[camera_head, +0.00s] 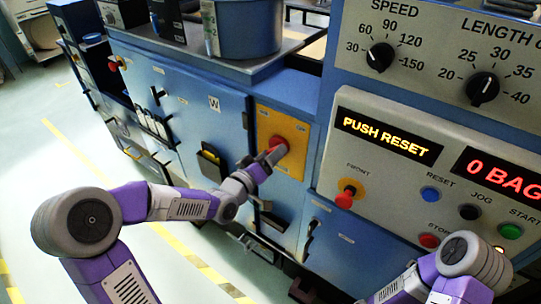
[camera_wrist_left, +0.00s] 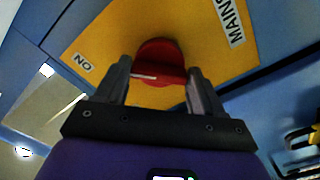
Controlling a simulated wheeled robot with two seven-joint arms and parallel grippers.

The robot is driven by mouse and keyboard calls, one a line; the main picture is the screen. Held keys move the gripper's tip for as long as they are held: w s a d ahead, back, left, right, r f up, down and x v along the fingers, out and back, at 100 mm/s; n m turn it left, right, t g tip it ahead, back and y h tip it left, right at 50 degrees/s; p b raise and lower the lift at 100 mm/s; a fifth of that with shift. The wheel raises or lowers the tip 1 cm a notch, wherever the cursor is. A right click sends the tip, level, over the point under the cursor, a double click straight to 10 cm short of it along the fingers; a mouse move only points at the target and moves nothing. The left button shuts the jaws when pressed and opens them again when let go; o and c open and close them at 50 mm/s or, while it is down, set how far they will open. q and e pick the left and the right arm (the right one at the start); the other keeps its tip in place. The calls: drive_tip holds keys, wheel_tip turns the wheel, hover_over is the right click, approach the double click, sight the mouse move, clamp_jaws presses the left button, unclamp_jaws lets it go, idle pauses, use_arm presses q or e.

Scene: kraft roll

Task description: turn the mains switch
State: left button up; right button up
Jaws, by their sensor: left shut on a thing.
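The mains switch is a red rotary knob (camera_head: 279,143) on a yellow plate (camera_head: 296,131) on the blue cabinet front. In the left wrist view the red knob (camera_wrist_left: 158,55) has a raised grip bar with a white line, and the yellow plate (camera_wrist_left: 100,35) carries the labels "MAINS" and "ON". My left gripper (camera_head: 270,156) is at the knob. In the wrist view its two fingers (camera_wrist_left: 158,78) stand on both sides of the grip bar, shut on it. The white line lies nearly level in the wrist view. My right arm shows at the lower right; its gripper is not in view.
A control panel (camera_head: 330,181) to the right has SPEED and LENGTH dials, a "PUSH RESET" display (camera_head: 386,136), a red knob on yellow (camera_head: 345,195) and several push buttons. A cabinet handle (camera_head: 309,236) sits below the yellow plate. Open floor (camera_head: 30,165) lies left.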

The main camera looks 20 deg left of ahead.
use_arm(q)
drive_tip(key=o, duration=1)
drive_tip(key=shift+o, duration=0.2)
drive_tip(key=p+v, duration=0.1)
drive_tip(key=v, duration=0.6)
drive_tip(key=shift+s+a+p, duration=0.15)
drive_tip(key=shift+s+p, duration=0.15)
drive_tip(key=shift+p, duration=0.05)
